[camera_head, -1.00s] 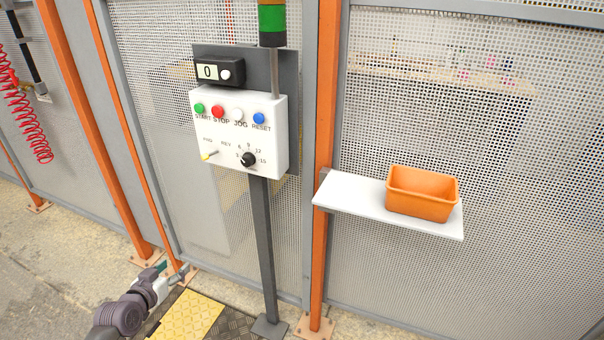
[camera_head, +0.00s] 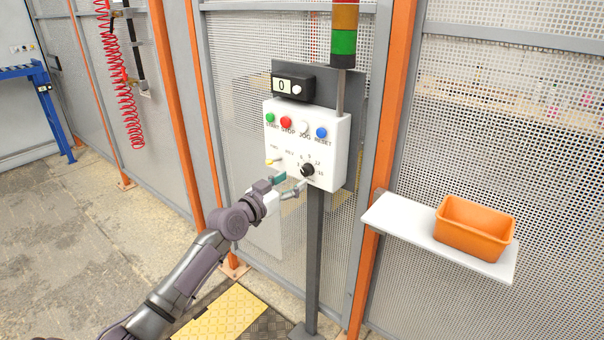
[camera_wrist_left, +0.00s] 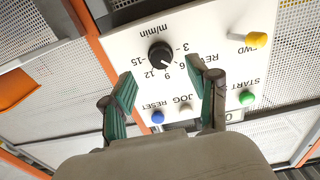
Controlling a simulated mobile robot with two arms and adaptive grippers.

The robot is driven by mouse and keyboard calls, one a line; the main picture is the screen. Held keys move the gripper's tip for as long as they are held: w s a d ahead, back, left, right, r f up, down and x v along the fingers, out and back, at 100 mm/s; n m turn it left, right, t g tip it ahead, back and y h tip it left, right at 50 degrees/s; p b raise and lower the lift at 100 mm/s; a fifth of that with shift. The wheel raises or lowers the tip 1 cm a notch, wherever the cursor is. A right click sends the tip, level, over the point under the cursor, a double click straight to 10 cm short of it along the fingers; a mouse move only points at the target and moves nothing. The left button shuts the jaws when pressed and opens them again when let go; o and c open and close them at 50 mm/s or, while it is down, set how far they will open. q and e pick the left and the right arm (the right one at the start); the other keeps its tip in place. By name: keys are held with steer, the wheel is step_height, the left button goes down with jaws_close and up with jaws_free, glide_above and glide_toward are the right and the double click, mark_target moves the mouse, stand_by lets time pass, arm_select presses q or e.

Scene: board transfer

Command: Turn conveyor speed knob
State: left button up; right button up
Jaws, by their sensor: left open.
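The black conveyor speed knob (camera_head: 308,170) sits at the lower right of the white control panel (camera_head: 338,150), with numbers around it. In the left wrist view the knob (camera_wrist_left: 160,56) shows upside down, ahead of the fingertips, with its white mark toward the numbers. My left gripper (camera_head: 290,184) is just left of and below the knob in the head view. Its green-padded fingers (camera_wrist_left: 163,88) are open and apart, with nothing between them, and the knob lies beyond them. My right gripper is not in view.
A yellow-tipped FWD/REV lever (camera_head: 272,162) and the green, red, white and blue buttons share the panel. A display (camera_head: 292,86) reads 0 above. A shelf (camera_head: 400,224) with an orange bin (camera_head: 474,228) stands at the right. Mesh fencing lies behind.

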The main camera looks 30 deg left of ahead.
mark_target(304, 173)
arm_select(q)
steer(key=w, duration=0.5)
steer(key=shift+d, duration=0.2)
jaws_close()
steer(key=shift+n, duration=0.3)
steer(key=n, duration=0.3)
steer(key=shift+n, duration=0.3)
steer(key=shift+n+p, duration=0.3)
steer(key=shift+n, duration=2)
